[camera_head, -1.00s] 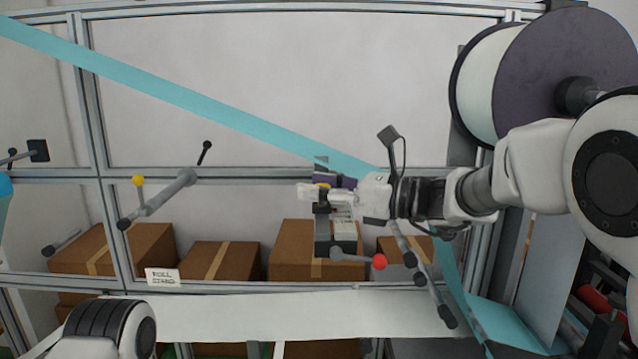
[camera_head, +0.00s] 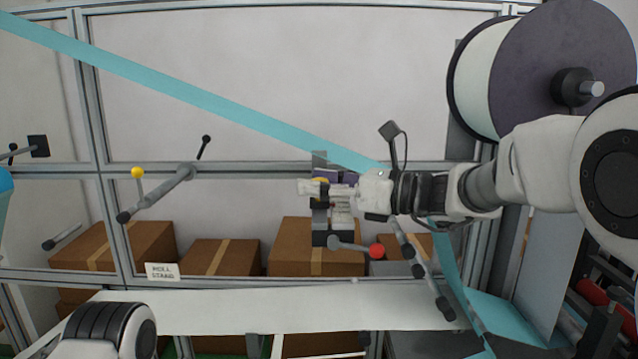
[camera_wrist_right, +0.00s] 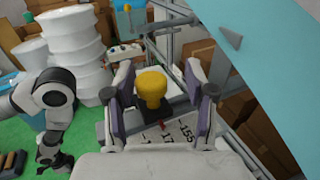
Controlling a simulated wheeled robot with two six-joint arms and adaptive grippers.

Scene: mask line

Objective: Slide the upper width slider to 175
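The upper width slider shows in the right wrist view as a yellow knob (camera_wrist_right: 152,88) on a dark block, with a white number scale (camera_wrist_right: 172,138) beside it. On the scale I read 155; a number starting with 17, near a small red mark, is partly cut off. My right gripper (camera_wrist_right: 160,92) has its two fingers on either side of the knob, with gaps visible. In the head view the right gripper (camera_head: 322,188) is at the rail, and a bit of yellow shows between its fingers. My left arm is at the lower left; its gripper is not visible.
A lever with a red ball (camera_head: 377,251) sits just below the right gripper. A teal web (camera_head: 230,110) runs diagonally behind it. A large roll (camera_head: 560,75) stands at upper right. Another yellow-knobbed rod (camera_head: 137,173) is at left, and cardboard boxes (camera_head: 220,258) stand behind the frame.

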